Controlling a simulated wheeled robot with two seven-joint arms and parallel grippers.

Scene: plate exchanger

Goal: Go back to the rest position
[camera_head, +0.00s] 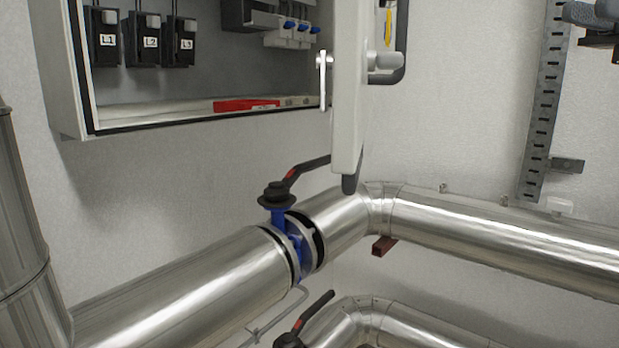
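My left gripper is not in view.
An electrical cabinet (62,75) hangs open at upper left, its door (348,90) jutting outward. Below run insulated metal pipes (190,295) with a blue valve (283,225) and its black lever (310,168). A perforated rail (546,105) is on the right wall.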

